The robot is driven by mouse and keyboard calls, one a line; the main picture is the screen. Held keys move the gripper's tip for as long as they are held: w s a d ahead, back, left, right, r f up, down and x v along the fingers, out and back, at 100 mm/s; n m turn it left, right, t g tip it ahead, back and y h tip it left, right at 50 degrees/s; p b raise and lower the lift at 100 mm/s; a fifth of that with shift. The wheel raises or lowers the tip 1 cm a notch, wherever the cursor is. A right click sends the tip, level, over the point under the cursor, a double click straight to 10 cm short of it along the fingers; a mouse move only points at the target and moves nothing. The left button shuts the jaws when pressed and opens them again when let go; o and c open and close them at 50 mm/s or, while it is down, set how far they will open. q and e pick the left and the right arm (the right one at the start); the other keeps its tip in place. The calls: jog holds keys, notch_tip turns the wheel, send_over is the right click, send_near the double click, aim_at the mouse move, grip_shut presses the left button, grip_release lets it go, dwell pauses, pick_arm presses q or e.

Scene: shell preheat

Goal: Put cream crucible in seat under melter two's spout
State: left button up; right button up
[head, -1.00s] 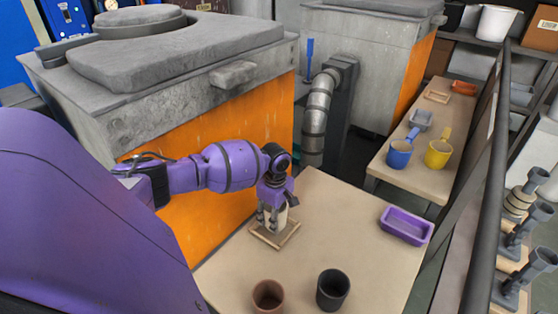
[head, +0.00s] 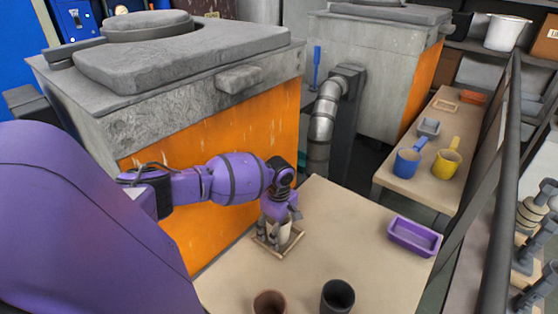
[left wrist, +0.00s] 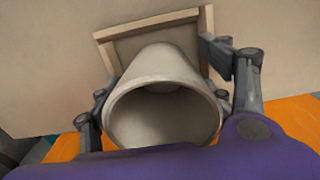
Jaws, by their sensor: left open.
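The cream crucible (head: 284,231) stands upright at the square wooden seat (head: 263,243) on the near table, below the first melter's spout block. Its base appears to lie within the seat's frame, though the fingers hide part of it. My left gripper (head: 279,228) is around the crucible from above, with its fingers open on either side. In the left wrist view, the crucible's open mouth (left wrist: 163,118) faces the camera between the spread fingers, and the seat's frame (left wrist: 150,22) shows behind it. My right gripper is not in view.
A brown cup (head: 269,302) and a dark cup (head: 337,297) stand at the table's front. A purple tray (head: 414,237) lies at the right edge. The orange-sided melter (head: 215,140) rises close behind my left arm. The table's middle is clear.

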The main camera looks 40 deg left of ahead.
pick_arm(q)
jog(key=shift+r, duration=0.25)
notch_tip(320, 180, up, 12)
jog(key=p, duration=0.8)
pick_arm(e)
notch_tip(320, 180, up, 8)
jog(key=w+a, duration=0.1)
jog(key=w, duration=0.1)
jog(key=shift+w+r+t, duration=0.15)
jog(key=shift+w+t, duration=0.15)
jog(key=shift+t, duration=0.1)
pick_arm(q)
jog(key=shift+f, duration=0.1)
jog(key=shift+s, duration=0.1)
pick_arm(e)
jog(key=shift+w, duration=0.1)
